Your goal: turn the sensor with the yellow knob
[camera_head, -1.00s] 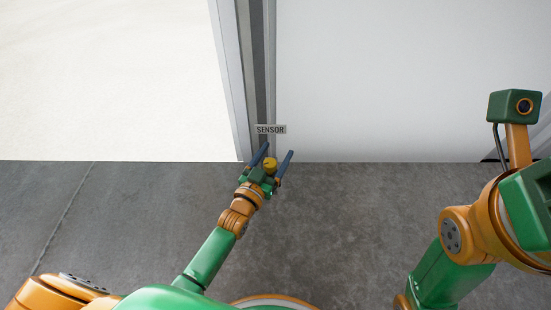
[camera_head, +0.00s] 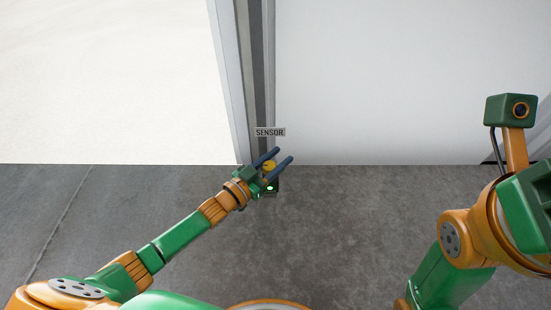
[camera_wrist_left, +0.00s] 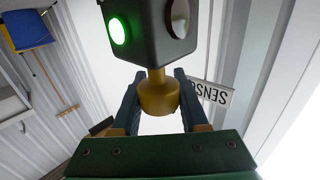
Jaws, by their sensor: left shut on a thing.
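The sensor is a small dark box (camera_wrist_left: 152,30) with a lit green light and a round lens in the left wrist view. Its yellow knob (camera_wrist_left: 158,93) joins the box by a short stem. My left gripper (camera_wrist_left: 158,100) is shut on the knob, with a finger on each side. In the head view the yellow knob (camera_head: 269,166) shows between the blue fingers of my left gripper (camera_head: 278,157), and the box (camera_head: 270,188) is partly hidden behind it. A SENSOR label (camera_head: 270,132) is just above. My right gripper is out of the head view; only my right arm shows.
A grey door post (camera_head: 256,80) stands behind the sensor, with a white wall (camera_head: 400,80) to its right and a bright opening to its left. The grey floor (camera_head: 350,220) is clear. A blue and yellow object (camera_wrist_left: 28,30) is at the far left in the wrist view.

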